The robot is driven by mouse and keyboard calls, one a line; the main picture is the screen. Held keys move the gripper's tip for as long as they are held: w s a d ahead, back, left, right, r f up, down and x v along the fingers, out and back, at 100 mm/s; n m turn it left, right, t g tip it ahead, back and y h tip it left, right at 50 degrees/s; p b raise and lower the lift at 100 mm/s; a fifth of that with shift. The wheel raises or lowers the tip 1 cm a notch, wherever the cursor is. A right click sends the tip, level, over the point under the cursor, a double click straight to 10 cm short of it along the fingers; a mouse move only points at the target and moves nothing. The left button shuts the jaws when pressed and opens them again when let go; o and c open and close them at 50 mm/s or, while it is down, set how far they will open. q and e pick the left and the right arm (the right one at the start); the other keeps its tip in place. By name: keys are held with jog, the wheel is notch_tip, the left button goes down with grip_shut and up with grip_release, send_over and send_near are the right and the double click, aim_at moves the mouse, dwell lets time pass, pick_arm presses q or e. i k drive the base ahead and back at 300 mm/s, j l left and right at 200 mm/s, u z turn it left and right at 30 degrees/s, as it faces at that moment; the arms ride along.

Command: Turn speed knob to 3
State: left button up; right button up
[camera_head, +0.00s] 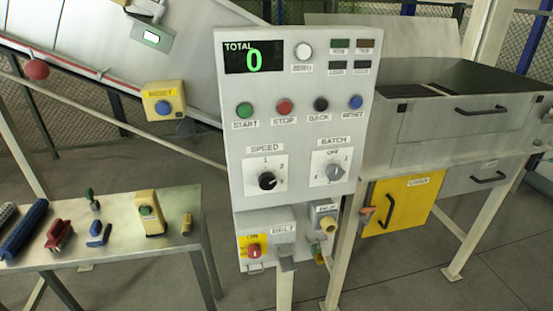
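The speed knob (267,181) is a round black knob on a white plate under the label SPEED (265,149), low on the left of the grey control panel (300,120). The plate shows a 1 above the knob and a 2 at its upper right; I cannot read a 3. A small light mark shows on the knob's right side, but the exact setting is too small to tell. The display (254,57) at the panel's top reads TOTAL 0 in green. Neither of my grippers is in view, and nothing touches the knob.
The grey BATCH knob (334,172) sits close right of the speed knob. Above is a row with green START (244,110), red STOP (284,107), black and blue buttons. A belt box (268,238) is below. A tool table (120,225) stands left, grey bins (460,125) right.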

aim_at(267, 181)
jog(key=i+j+z, duration=0.6)
jog(key=i+j, duration=0.15)
jog(key=j, duration=0.15)
